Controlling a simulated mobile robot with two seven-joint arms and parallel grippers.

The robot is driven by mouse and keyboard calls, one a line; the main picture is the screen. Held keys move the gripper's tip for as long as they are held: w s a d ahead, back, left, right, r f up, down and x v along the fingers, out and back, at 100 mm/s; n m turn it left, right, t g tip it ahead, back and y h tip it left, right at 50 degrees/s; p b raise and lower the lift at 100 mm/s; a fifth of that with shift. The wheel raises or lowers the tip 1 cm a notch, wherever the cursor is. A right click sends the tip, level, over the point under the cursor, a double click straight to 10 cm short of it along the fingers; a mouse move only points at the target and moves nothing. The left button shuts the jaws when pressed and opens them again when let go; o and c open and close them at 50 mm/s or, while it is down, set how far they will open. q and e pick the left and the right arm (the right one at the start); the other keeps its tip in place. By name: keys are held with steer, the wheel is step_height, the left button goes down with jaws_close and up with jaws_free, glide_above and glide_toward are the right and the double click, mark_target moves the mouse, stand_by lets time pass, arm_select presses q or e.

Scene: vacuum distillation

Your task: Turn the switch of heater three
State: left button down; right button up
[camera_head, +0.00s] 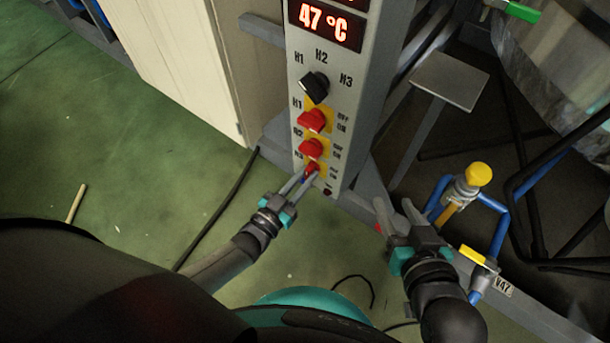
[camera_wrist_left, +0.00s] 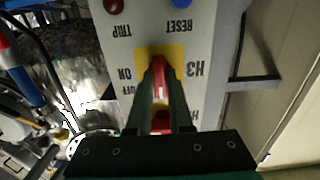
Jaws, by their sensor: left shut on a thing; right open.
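The heater three switch (camera_head: 312,169) is the lowest of the red knobs on the grey control panel (camera_head: 335,95). It also shows in the left wrist view (camera_wrist_left: 159,75) as a red knob on a yellow plate, beside the label H3 and the words ON and OFF. My left gripper (camera_head: 304,178) is shut on this red knob, with a finger on each side of it. The fingers hide part of the knob. My right gripper (camera_head: 395,212) is open and empty, to the right of the panel's foot.
Red switches for H1 (camera_head: 312,120) and H2 (camera_head: 311,148) sit above, under a black selector knob (camera_head: 314,87) and a display (camera_head: 325,22) reading 47 °C. A yellow-topped valve (camera_head: 478,174) and blue pipes stand near my right gripper. Green floor lies open at left.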

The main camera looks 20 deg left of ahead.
arm_select(q)
steer(key=c, duration=0.8)
jaws_free()
steer(key=shift+p+v, duration=0.35)
steer(key=shift+v, duration=0.55)
steer(key=shift+p+v, duration=1.2)
steer(key=shift+v, duration=5.55)
arm_select(e)
steer(key=s+d+g+h, duration=0.3)
steer(key=s+d+g, duration=0.1)
steer(key=d+g, duration=0.1)
steer(key=shift+d+f, duration=0.2)
steer(key=shift+d, duration=0.45)
